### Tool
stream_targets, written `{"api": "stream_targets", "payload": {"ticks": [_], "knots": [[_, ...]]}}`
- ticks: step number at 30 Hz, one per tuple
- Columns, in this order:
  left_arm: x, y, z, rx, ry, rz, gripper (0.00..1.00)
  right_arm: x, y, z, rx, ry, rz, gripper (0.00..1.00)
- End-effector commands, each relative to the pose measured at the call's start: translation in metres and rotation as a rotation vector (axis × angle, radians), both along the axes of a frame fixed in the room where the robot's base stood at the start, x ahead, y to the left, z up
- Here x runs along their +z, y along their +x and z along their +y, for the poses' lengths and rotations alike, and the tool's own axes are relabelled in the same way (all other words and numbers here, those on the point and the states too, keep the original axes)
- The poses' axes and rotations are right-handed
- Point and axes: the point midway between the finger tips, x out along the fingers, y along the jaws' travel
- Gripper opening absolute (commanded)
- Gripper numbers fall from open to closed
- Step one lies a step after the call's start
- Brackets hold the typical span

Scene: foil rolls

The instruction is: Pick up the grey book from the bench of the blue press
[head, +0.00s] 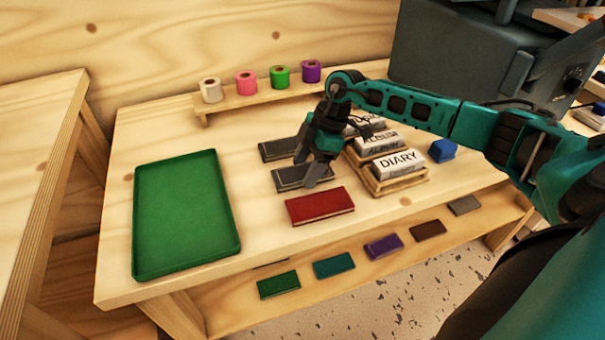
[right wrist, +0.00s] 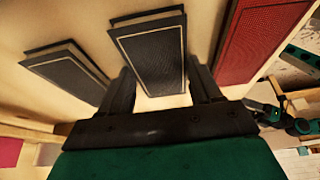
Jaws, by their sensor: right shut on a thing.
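Two dark grey books lie on the wooden bench (head: 260,240). The nearer grey book (head: 291,178) is between the fingers of my right gripper (head: 315,172), which is shut on it; the fingers partly cover its right end. In the right wrist view this grey book (right wrist: 150,55) stands between the two fingers (right wrist: 165,95), with a pale border line on its cover. The farther grey book (head: 278,149) lies behind it and also shows at the left of the right wrist view (right wrist: 68,72). A dark blue-grey machine (head: 445,55) stands at the back right. My left gripper is not in view.
A red book (head: 320,206) lies close in front of the gripper. White boxed books, one marked DIARY (head: 398,163), and a blue block (head: 442,150) are to the right. A green tray (head: 185,215) is at left. Several coloured rolls (head: 246,84) stand on a rear shelf; several books (head: 334,264) lie on a lower shelf.

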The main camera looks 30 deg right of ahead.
Motion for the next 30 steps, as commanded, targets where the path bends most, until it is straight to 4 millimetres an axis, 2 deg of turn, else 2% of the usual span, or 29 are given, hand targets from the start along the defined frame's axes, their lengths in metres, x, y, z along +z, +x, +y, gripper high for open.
{"api": "stream_targets", "payload": {"ticks": [1,8,15,19,25,30], "knots": [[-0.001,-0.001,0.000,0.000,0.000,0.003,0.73,0.000,0.000,0.000,0.000,0.000,0.000,0.52],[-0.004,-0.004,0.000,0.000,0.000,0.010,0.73,0.001,0.000,0.000,0.000,0.000,-0.001,0.32],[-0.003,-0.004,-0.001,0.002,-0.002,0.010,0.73,0.002,0.000,0.000,0.000,0.001,-0.001,0.31],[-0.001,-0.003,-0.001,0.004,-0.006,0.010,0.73,0.009,0.001,0.000,0.000,0.000,-0.002,0.31],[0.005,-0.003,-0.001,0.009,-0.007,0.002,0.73,0.035,0.001,-0.001,-0.001,-0.001,-0.004,0.31],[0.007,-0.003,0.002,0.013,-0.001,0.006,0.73,0.074,0.001,0.000,0.001,0.000,-0.006,0.31]]}}
